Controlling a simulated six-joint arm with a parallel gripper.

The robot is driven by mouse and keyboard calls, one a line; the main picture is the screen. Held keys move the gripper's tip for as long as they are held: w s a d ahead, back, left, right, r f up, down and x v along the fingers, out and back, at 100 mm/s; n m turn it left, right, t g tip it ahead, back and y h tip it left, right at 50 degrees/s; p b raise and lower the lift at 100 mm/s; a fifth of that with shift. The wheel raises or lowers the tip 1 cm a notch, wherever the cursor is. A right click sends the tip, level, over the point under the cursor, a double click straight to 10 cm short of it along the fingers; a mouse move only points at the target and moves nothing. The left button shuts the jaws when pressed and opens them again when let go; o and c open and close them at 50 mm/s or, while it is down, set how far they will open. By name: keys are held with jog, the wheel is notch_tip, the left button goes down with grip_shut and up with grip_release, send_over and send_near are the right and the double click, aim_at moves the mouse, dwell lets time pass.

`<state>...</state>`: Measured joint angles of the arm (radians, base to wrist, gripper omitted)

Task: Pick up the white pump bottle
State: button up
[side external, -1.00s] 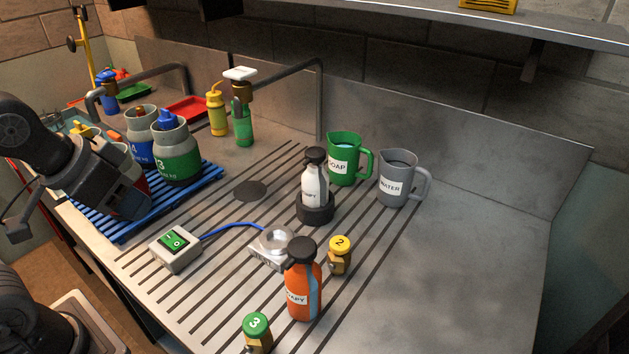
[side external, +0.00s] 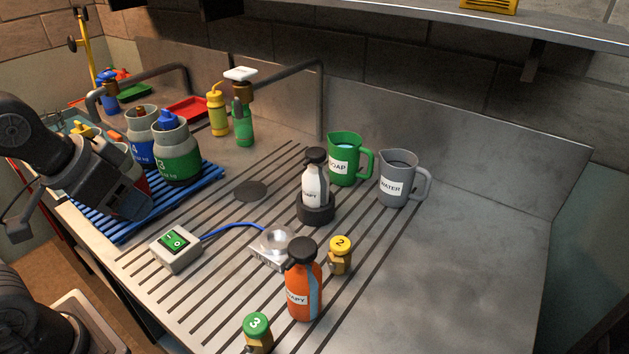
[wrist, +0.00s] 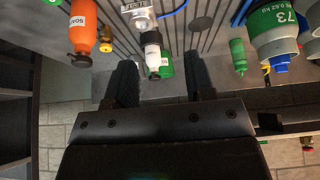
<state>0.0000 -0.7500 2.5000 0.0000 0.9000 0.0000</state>
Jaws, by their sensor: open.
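The white pump bottle (side external: 313,190) has a black top and a small dark-lettered label. It stands upright in a round black holder (side external: 316,211) near the middle of the steel counter. In the wrist view the white bottle (wrist: 152,54) lies ahead of my gripper (wrist: 160,72), roughly between the lines of the two dark fingers. The fingers are apart with nothing between them. In the side view my gripper is at the left edge by the blue rack, well away from the bottle.
A green jug (side external: 345,160) and a grey jug (side external: 398,180) stand behind the bottle. Large jars stand on the blue rack (side external: 205,190). The counter's right side is clear.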

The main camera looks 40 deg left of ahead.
jog(key=o, duration=0.8)
jog(key=shift+o, duration=0.2)
jog(key=w+d+r+n+g, duration=0.1)
jog(key=w+r+n, duration=0.3)
jog(key=w+r, duration=0.5)
jog(key=n+g, duration=0.5)
jog(key=n, duration=0.9)
send_over(313, 153)
jog(key=d, duration=0.1)
notch_tip(313, 153, down, 7)
notch_tip(313, 153, down, 7)
jog(key=shift+a+f, duration=0.25)
jog(key=shift+f, duration=1.2)
jog(key=shift+a+f, duration=0.2)
jog(key=shift+f, duration=1.2)
